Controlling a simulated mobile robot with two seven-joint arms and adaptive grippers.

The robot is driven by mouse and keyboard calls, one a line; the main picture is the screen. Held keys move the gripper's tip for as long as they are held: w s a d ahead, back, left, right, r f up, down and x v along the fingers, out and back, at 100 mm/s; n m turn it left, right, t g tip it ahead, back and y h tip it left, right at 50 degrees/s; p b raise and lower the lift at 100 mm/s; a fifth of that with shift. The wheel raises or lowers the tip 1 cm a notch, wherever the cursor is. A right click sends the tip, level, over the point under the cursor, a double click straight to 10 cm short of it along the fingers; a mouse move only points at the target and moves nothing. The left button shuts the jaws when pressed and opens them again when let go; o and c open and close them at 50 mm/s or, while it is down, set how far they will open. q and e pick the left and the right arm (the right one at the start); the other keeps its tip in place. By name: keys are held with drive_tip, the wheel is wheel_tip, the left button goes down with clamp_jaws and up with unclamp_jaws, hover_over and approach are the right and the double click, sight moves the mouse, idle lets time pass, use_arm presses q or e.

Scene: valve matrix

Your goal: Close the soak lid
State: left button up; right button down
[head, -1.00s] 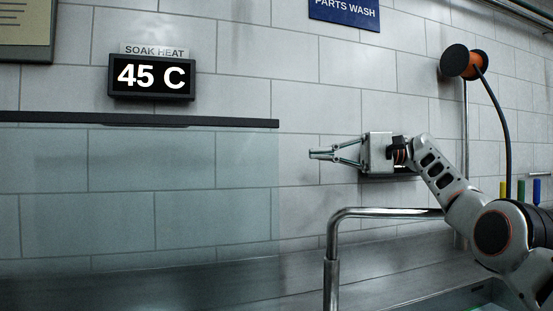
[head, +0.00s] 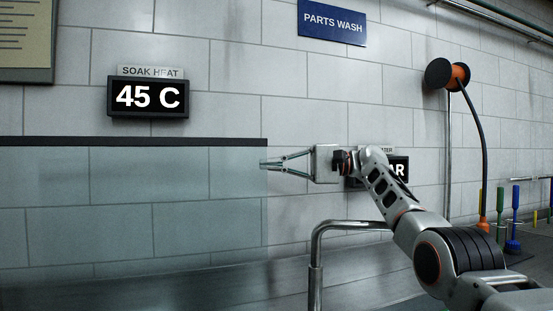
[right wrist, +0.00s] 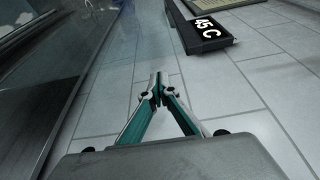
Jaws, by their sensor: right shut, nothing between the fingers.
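The soak lid (head: 130,200) is a clear, glass-like panel standing upright at the left of the head view, with a dark bar (head: 130,142) along its top edge. In the right wrist view the clear panel (right wrist: 75,75) is at the left. My right gripper (head: 266,164) is shut and empty, its fingertips pointing left at the panel's right edge, a little below the bar. I cannot tell whether they touch or only overlap in the picture. The shut fingertips (right wrist: 158,78) also show in the right wrist view. My left gripper is not in view.
A SOAK HEAT display (head: 148,97) reading 45 C hangs on the tiled wall above the bar. A metal faucet pipe (head: 318,250) stands below my right arm. A hose reel (head: 447,74) on a pole and coloured brushes (head: 514,220) are at the right.

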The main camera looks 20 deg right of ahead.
use_arm(q)
drive_tip(key=p, duration=0.1)
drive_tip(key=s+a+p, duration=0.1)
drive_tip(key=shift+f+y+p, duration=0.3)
use_arm(e)
drive_tip(key=shift+s+f, duration=0.25)
drive_tip(key=shift+s, duration=0.35)
drive_tip(key=shift+s+f, duration=0.25)
drive_tip(key=shift+s, duration=0.35)
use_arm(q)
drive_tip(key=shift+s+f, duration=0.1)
